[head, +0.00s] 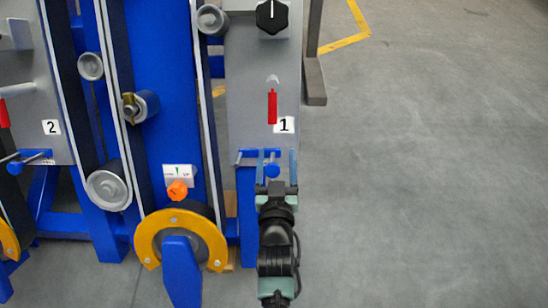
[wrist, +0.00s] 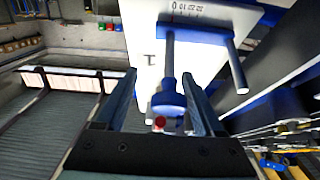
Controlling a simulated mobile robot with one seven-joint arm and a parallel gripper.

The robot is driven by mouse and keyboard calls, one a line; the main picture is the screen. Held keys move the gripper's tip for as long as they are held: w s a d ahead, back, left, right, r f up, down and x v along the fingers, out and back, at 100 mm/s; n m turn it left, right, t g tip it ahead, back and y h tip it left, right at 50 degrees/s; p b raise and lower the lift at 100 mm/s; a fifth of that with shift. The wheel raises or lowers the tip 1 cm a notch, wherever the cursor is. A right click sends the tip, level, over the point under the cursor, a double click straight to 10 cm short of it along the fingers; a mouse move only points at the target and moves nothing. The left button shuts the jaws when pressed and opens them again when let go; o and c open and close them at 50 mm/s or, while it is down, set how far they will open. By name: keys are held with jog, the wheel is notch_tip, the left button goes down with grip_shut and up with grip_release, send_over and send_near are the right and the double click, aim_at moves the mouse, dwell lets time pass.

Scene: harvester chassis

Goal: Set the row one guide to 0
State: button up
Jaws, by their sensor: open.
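The row one guide has a blue round knob (head: 271,169) on a rod, at the lower edge of the grey panel marked 1 (head: 284,125). My gripper (head: 277,165) is open at the guide, one finger on each side of the knob. In the wrist view the knob (wrist: 168,102) lies between the open fingers of my gripper (wrist: 159,76), with a visible gap on the left; contact on the right is unclear. Its rod runs up to a blue bar (wrist: 205,34) beside a printed scale (wrist: 186,11) with upside-down digits. The exact setting is unclear.
A red handle (head: 272,106) and a black dial (head: 272,16) are on the same panel above. An orange knob (head: 177,190) and a yellow-rimmed wheel (head: 181,239) are to the left. The panel marked 2 (head: 51,127) is farther left. The floor at right is clear.

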jog(key=shift+a, duration=0.15)
jog(key=shift+s+p, duration=0.3)
jog(key=shift+s, duration=0.15)
jog(key=s+p, duration=0.5)
jog(key=s, duration=0.7)
